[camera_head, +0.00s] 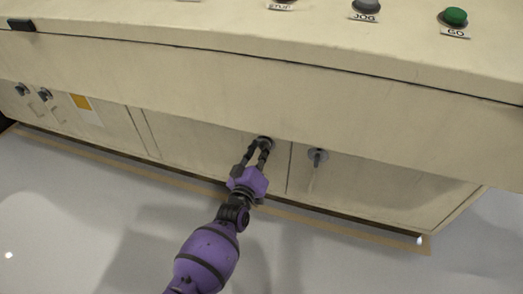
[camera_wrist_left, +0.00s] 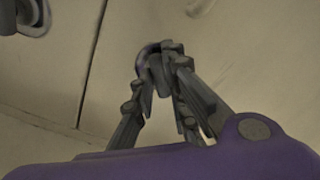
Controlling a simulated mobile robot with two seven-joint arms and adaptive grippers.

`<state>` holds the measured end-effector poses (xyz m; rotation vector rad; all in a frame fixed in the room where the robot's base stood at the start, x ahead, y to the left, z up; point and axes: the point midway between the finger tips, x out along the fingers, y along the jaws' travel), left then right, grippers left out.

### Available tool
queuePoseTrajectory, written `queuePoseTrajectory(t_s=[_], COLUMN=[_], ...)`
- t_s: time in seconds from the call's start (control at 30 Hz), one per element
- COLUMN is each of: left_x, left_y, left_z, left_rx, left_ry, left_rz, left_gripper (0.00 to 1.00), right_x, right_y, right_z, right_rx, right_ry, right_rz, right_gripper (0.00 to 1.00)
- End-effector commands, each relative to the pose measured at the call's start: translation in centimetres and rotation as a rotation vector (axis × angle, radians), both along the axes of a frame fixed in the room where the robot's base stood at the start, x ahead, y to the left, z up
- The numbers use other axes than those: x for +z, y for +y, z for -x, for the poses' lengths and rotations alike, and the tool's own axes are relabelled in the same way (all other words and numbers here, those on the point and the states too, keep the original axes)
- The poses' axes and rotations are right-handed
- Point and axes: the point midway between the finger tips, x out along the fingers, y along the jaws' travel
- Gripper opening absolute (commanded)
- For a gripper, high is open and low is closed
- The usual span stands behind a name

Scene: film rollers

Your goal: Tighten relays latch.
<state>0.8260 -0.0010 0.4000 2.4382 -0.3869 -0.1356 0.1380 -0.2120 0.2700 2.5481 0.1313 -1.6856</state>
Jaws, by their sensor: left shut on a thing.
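A cabinet door below the console carries a round latch (camera_head: 265,140). My left gripper (camera_head: 258,147) reaches up to it and is shut on its handle; the fingers cover most of that handle. In the left wrist view the fingertips (camera_wrist_left: 160,64) close around a dark curved handle (camera_wrist_left: 149,48). A second latch (camera_head: 317,155) with a handle hanging down sits to the right, across a door seam. It also shows at the top left of the left wrist view (camera_wrist_left: 32,15). No label naming either latch is readable. My right gripper is not in view.
The beige console (camera_head: 250,80) overhangs the doors. Its top carries a green GO button (camera_head: 453,17) and a grey JOG button (camera_head: 366,6). The floor in front is clear.

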Motion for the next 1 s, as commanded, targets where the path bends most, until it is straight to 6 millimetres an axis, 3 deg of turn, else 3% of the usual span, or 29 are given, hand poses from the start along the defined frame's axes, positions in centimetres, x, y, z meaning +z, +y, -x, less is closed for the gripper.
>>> queuePoseTrajectory(t_s=[0.5,1.0], left_x=[-0.03,-0.03], left_y=[0.02,0.07], left_z=[-0.01,-0.03], left_rx=[0.001,0.001], left_ry=[-0.134,-0.192], left_rz=[-0.422,-0.595], left_gripper=[0.0,0.0], right_x=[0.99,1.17], right_y=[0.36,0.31], right_z=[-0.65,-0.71], right_rx=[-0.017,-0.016], right_ry=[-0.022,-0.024], right_rz=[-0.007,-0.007], right_gripper=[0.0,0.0])
